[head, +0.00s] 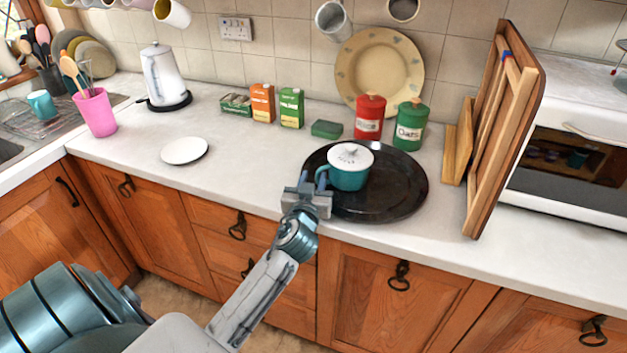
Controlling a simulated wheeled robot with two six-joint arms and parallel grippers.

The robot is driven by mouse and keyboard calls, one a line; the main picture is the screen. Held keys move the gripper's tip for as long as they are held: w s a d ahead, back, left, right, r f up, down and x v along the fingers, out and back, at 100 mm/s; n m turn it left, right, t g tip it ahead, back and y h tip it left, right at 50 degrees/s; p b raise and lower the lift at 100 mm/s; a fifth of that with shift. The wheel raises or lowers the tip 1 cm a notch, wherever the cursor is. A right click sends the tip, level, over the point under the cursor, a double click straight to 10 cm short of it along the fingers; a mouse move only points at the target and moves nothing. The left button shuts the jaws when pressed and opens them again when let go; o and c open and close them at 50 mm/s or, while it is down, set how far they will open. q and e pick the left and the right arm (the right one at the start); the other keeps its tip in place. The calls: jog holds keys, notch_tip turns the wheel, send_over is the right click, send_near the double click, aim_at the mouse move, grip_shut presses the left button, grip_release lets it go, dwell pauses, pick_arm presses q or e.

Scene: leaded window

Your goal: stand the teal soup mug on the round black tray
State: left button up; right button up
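The teal soup mug (348,178), with a white lettered lid, is upright over the left-middle part of the round black tray (395,198). It appears to stand on the tray, though its base edge is small in view. Its handle points left, toward my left gripper (312,184). My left gripper is at the tray's front left edge, with its fingers right at the handle. I cannot tell whether they close on the handle or only sit beside it. My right gripper is not in view.
Behind the tray stand a red canister (369,118), a green canister (411,125) and a leaning plate (378,65). Wooden boards (503,130) lean at the right beside a white oven (575,150). A white saucer (184,150) lies left on otherwise clear counter. Another teal mug (41,104) is by the sink.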

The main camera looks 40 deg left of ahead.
pick_arm(q)
jog(key=shift+w, duration=0.15)
jog(key=shift+a, duration=0.1)
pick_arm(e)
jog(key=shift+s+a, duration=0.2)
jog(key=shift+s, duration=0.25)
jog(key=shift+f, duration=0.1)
